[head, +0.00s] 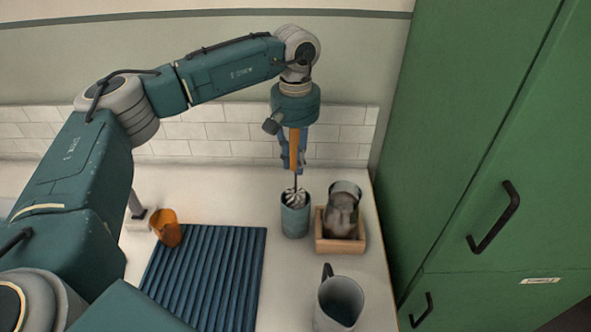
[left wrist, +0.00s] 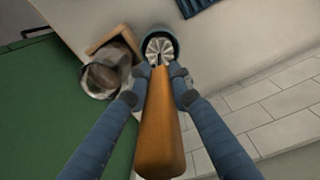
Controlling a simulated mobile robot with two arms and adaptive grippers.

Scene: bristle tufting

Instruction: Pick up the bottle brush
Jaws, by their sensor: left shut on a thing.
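The bottle brush (head: 295,150) has an orange-brown wooden handle, a thin stem and a round white-grey bristle head. It stands upright, its bristle head at the mouth of a teal cup (head: 295,221) on the counter. My left gripper (head: 293,166) points down above the cup and is shut on the handle. In the left wrist view the brush handle (left wrist: 160,125) lies between the two blue fingers of the gripper (left wrist: 157,88), and the bristles show at the cup (left wrist: 158,34) beyond. My right gripper is not in view.
Right of the cup, a glass jar (head: 343,203) stands in a wooden tray (head: 340,246). A grey pitcher (head: 338,303) is in front. A ribbed teal mat (head: 207,275) and an orange cup (head: 166,228) lie to the left. A green cabinet (head: 480,150) bounds the right.

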